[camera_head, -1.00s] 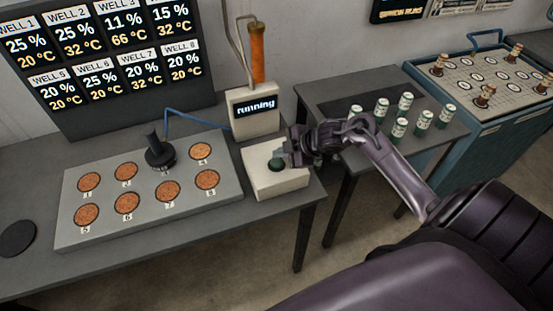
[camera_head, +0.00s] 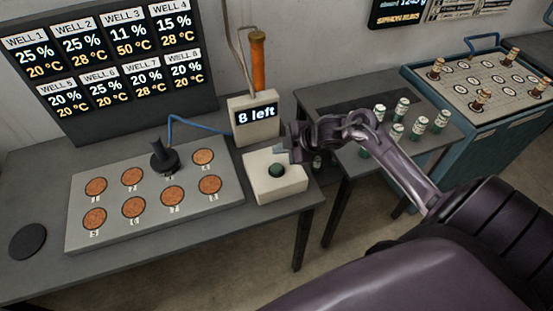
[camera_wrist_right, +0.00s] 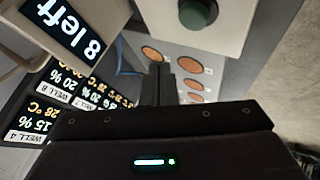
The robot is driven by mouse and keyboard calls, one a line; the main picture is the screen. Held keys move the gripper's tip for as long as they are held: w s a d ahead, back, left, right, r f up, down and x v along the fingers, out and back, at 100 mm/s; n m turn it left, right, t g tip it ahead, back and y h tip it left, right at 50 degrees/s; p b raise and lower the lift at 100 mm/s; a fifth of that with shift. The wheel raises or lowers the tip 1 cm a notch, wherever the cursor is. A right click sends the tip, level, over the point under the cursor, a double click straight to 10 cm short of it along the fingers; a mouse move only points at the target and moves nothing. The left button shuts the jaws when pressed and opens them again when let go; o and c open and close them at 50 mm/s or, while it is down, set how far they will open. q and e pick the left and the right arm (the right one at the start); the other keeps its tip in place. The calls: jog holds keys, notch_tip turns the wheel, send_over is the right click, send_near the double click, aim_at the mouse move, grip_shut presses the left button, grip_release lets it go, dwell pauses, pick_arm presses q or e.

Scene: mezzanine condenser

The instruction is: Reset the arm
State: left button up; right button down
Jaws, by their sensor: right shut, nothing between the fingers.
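My right gripper (camera_head: 284,148) is shut and empty, just above and behind the white box with the dark green button. The button (camera_head: 276,170) shows uncovered on top of the box (camera_head: 283,192). In the right wrist view the shut fingers (camera_wrist_right: 160,80) point past the box, and the green button (camera_wrist_right: 198,12) is at the top, apart from them. My right arm (camera_head: 400,165) reaches in from the right. My left gripper is not in view.
A display (camera_head: 257,112) beside an orange column reads "8 left". The well plate (camera_head: 150,228) has a black handled piece (camera_head: 163,158) on one well. A wall screen (camera_head: 105,68) lists well values. Several vials stand on a side table (camera_head: 345,98); a blue cart (camera_head: 460,80) is beyond.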

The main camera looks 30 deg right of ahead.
dwell(0.5)
jog(key=shift+m+h, duration=0.6)
jog(key=a, duration=0.1)
jog(key=s+a+f, duration=0.1)
jog(key=a, duration=0.1)
jog(key=shift+s+a+f, duration=0.25)
jog(key=shift+a+f, duration=0.05)
jog(key=shift+a, duration=0.1)
jog(key=s+a+r+m+g+h, duration=0.1)
jog(key=s+a+r+m+g, duration=0.1)
jog(key=s+a+m, duration=0.3)
jog(key=s+a+r+m+g+h, duration=0.1)
jog(key=s+a+r+m, duration=0.15)
jog(key=s, duration=0.55)
jog(key=s+a+r+m+g+h, duration=0.1)
jog(key=s+a+r+m+g, duration=0.1)
jog(key=s+a+m, duration=0.3)
notch_tip(320, 180, down, 37)
jog(key=s+d+n+g+b, duration=0.1)
jog(key=s+d+b, duration=0.15)
jog(key=b, duration=0.35)
jog(key=s+d+f+b, duration=0.1)
jog(key=s+f+b, duration=0.1)
jog(key=s+f, duration=0.8)
jog(key=s+d+f+g+b, duration=0.1)
jog(key=s+d+f+b, duration=0.1)
jog(key=s+f, duration=0.8)
notch_tip(320, 180, down, 3)
jog(key=shift+f+b, duration=0.15)
jog(key=shift+b, duration=0.55)
